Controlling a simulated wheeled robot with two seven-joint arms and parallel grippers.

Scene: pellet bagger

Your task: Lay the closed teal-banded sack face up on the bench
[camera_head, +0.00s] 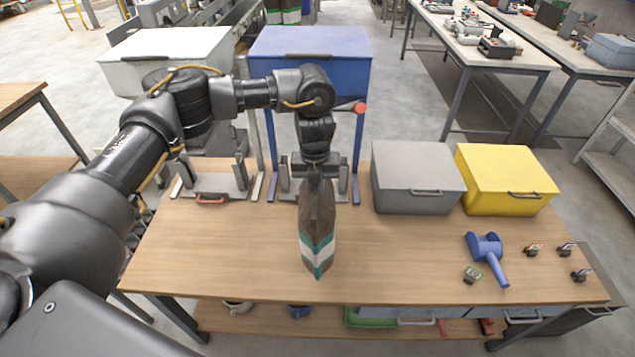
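The brown sack (318,212) has teal and white bands around its lower part. My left gripper is shut on the top of the sack, and the fold or closure there is hidden. My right gripper is not in view.
A grey box (415,178) and a yellow box (506,180) stand at the bench's back right. A blue hand tool (487,255) and several small items lie right. A stand with a red handle (211,199) is at the back left. The front left bench is clear.

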